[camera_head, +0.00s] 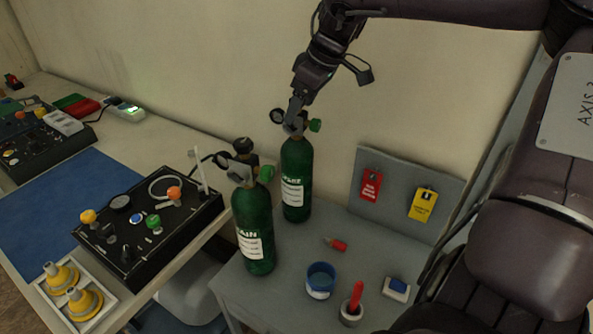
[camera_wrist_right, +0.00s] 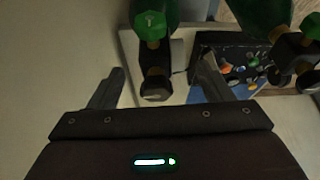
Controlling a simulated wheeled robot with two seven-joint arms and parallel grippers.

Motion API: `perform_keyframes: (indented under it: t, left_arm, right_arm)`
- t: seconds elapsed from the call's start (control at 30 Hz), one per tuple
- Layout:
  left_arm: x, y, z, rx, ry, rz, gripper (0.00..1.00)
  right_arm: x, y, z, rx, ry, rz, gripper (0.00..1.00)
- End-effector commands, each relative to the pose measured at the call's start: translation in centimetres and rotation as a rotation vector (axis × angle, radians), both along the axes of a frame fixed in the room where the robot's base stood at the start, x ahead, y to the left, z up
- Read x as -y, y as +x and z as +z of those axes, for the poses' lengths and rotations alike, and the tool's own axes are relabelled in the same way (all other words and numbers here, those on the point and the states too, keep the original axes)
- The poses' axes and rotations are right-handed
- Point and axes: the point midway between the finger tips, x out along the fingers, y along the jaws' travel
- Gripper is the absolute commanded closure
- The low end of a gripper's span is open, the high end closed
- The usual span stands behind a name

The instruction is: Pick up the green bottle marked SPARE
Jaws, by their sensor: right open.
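The green bottle marked SPARE (camera_head: 297,180) stands upright at the back of the grey side table, against the wall. Its valve top has a round gauge and a green knob (camera_head: 315,125). My right gripper (camera_head: 296,108) is above and at this valve top. In the right wrist view the open fingers (camera_wrist_right: 158,85) lie either side of the dark valve end (camera_wrist_right: 156,85), with a green knob (camera_wrist_right: 150,24) beyond. Whether they touch it I cannot tell. A second green bottle, whose label reads like MAIN (camera_head: 253,225), stands in front to the left. My left gripper is not in view.
The grey table (camera_head: 285,262) also holds a blue-rimmed cup (camera_head: 320,281), a small red-tipped item (camera_head: 336,244), a red stick in a holder (camera_head: 353,302) and a blue-white block (camera_head: 397,289). A board with red and yellow tags (camera_head: 397,172) stands behind. A black control panel (camera_head: 150,225) is at left.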

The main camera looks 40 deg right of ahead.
Motion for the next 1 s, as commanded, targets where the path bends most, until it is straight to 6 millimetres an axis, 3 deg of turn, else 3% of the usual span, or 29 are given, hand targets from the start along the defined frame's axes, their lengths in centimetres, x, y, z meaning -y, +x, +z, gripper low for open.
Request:
perform_keyframes:
  t: [0.13, 0.3, 0.57, 1.0]
  left_arm:
    - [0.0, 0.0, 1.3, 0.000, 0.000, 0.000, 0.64]
    - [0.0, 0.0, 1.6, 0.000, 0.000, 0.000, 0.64]
    - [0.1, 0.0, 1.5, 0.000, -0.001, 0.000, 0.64]
    - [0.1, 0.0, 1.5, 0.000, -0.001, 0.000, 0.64]
  right_arm:
    - [-0.4, 0.6, -1.9, -0.005, 0.002, 0.002, 0.27]
    - [-0.7, 1.3, -3.8, -0.002, 0.001, 0.001, 0.27]
    - [-0.7, 1.5, -4.1, 0.002, 0.001, 0.000, 0.27]
    - [-0.7, 1.5, -4.1, 0.001, 0.001, 0.000, 0.85]
